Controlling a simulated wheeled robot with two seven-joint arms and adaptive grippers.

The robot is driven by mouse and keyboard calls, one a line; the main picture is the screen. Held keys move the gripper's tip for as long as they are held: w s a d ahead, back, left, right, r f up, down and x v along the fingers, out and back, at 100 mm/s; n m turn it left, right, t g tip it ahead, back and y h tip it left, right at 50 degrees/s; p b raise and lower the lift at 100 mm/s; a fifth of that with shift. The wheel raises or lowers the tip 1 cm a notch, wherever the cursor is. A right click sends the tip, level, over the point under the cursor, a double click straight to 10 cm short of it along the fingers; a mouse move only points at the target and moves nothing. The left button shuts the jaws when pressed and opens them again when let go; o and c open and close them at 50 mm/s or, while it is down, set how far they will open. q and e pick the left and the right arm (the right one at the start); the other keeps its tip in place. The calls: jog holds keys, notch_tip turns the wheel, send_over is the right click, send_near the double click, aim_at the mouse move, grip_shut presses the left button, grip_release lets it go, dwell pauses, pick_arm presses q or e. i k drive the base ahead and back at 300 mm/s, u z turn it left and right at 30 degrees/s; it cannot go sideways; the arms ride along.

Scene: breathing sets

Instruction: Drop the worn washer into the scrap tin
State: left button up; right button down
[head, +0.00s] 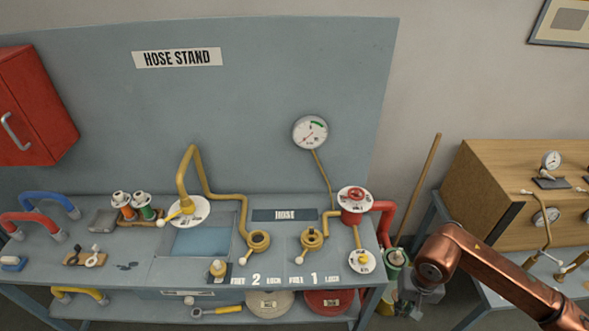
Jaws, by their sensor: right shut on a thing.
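My right gripper (408,304) hangs at the end of my copper arm, just right of the bench's right end. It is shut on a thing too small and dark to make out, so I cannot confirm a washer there. My left gripper is out of view.
The hose bench (115,245) carries yellow pipes, a red-topped valve (353,205) and several small parts. A green container (396,259) and a leaning wooden pole (425,185) stand close to my right gripper. A second bench with a wooden cabinet (490,200) is at right.

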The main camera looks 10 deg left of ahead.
aim_at(109, 221)
jog(key=i, duration=0.6)
jog(key=u, duration=1.85)
